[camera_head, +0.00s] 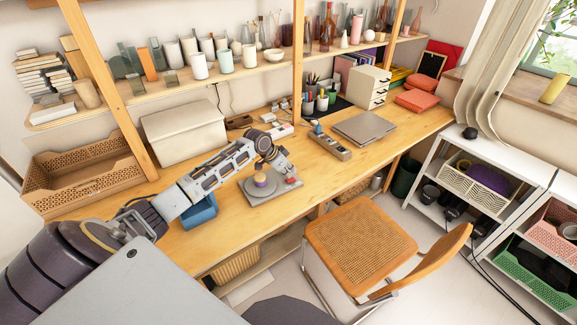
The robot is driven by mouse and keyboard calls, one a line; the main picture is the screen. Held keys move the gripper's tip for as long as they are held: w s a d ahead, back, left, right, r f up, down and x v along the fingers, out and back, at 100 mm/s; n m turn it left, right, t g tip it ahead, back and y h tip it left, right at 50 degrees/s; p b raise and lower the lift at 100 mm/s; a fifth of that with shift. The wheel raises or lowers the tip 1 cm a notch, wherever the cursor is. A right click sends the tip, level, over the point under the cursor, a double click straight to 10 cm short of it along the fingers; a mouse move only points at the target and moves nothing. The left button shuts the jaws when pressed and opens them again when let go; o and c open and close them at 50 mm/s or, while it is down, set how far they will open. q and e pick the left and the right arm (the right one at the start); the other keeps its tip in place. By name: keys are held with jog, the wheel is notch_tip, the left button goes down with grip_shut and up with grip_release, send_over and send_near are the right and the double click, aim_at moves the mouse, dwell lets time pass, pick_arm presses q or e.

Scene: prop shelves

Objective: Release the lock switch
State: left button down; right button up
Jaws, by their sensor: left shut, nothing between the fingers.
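A grey square device, which I take to be the lock switch (265,203), lies on the wooden desk. It has a round knob (262,181) with a purple and cream body on top and a small red part (292,181) near its right side. My left arm reaches in from the lower left. My left gripper (287,170) is shut and empty, at the back right of the device, close above the red part. Whether it touches the device cannot be told. My right gripper is not in view.
A blue object (201,212) stands on the desk, partly behind my left arm. A beige tool tray (330,146) and a closed laptop (365,128) lie further right. A wicker-seat chair (360,243) stands in front. The desk right of the laptop has free room.

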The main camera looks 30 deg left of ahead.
aim_at(294, 180)
pick_arm(q)
jog(key=shift+s+a+f, duration=0.1)
jog(key=shift+s+f, duration=0.1)
jog(key=shift+f, duration=0.8)
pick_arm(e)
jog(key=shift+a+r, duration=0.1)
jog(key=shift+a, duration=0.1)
pick_arm(q)
jog(key=shift+f, duration=0.1)
jog(key=shift+s+f+t, duration=0.2)
jog(key=shift+f+t, duration=0.05)
jog(key=shift+t, duration=0.05)
jog(key=shift+s+a+f+t+h+b, duration=0.2)
jog(key=shift+f+t+h+b, duration=0.1)
jog(key=shift+t+h, duration=0.15)
jog(key=shift+s+f+t+b, duration=0.1)
jog(key=shift+f+t+b, duration=0.05)
jog(key=shift+t+b, duration=0.25)
jog(key=shift+r, duration=0.2)
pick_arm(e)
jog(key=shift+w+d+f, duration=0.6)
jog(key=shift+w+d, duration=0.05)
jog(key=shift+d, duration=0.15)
pick_arm(q)
jog(key=shift+w+d+r, duration=0.1)
jog(key=shift+w, duration=0.2)
jog(key=shift+w+d, duration=0.1)
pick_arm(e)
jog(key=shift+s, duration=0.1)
